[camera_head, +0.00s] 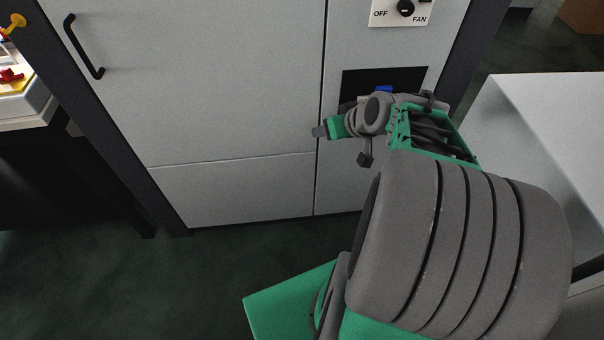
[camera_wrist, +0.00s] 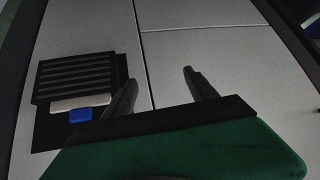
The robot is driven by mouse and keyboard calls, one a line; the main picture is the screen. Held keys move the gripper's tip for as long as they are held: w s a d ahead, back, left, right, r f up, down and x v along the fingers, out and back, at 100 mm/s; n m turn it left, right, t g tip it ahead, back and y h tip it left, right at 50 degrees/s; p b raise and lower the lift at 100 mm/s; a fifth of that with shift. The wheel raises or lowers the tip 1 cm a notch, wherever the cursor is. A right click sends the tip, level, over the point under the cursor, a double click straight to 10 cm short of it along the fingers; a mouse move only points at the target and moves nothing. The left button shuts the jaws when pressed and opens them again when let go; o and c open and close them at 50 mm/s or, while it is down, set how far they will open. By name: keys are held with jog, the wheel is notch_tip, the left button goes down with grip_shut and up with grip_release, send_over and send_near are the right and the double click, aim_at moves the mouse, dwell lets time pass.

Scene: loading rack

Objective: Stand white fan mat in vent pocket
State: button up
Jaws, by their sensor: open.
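The vent pocket (camera_wrist: 76,74) is a black louvred box on a black backing plate, on the grey cabinet front. A pale strip, which looks like the edge of the white fan mat (camera_wrist: 72,104), shows along the pocket's lower edge in the wrist view. A blue tab (camera_wrist: 81,115) sticks out from it. The rest of the mat is hidden by the louvres. In the head view my arm covers most of the pocket; the blue tab (camera_head: 384,89) shows above it. My gripper (camera_head: 343,146) is open and empty, to one side of the pocket. Its spread fingers (camera_wrist: 160,77) are apart from the mat.
The cabinet door (camera_head: 200,80) has a black handle (camera_head: 84,46) at left. A fan switch plate (camera_head: 401,11) sits above the pocket. A white-topped table (camera_head: 550,115) stands close at right. A bench with a tray (camera_head: 28,98) is at far left. The dark floor in front is open.

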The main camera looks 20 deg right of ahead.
jog(key=s+a+g, duration=0.6)
jog(key=s+a, duration=0.6)
jog(key=a, duration=0.3)
notch_tip(320, 180, up, 7)
jog(key=w+p, duration=0.1)
jog(key=p, duration=0.4)
jog(key=shift+w+n+t, duration=0.4)
jog(key=shift+a, duration=0.1)
